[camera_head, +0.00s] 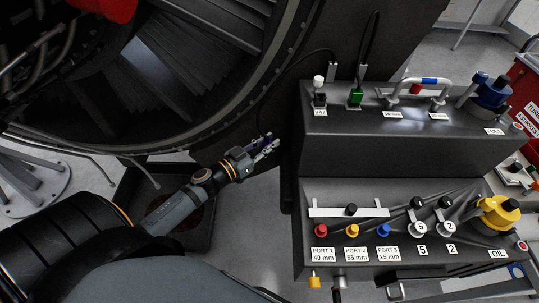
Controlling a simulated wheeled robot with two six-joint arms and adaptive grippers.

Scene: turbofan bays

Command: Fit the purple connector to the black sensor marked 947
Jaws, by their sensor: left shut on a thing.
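My left gripper (268,146) reaches in from the left and is shut on a small purple thing, which looks like the purple connector (257,143). The fingers hide most of it. It is held in front of the turbofan casing, left of the grey bench and apart from it. A small black sensor (320,100) stands at the left end of the bench's upper shelf, with a white piece above it. The label (320,113) below it is too small to read surely. My right gripper is not in view.
A green connector (355,96) with a black cable stands right of the black sensor. The bench's upper shelf (390,125) also bears a pipe (430,81) and a blue cap (492,92). The lower shelf holds coloured plugs and a yellow oil cap (498,212).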

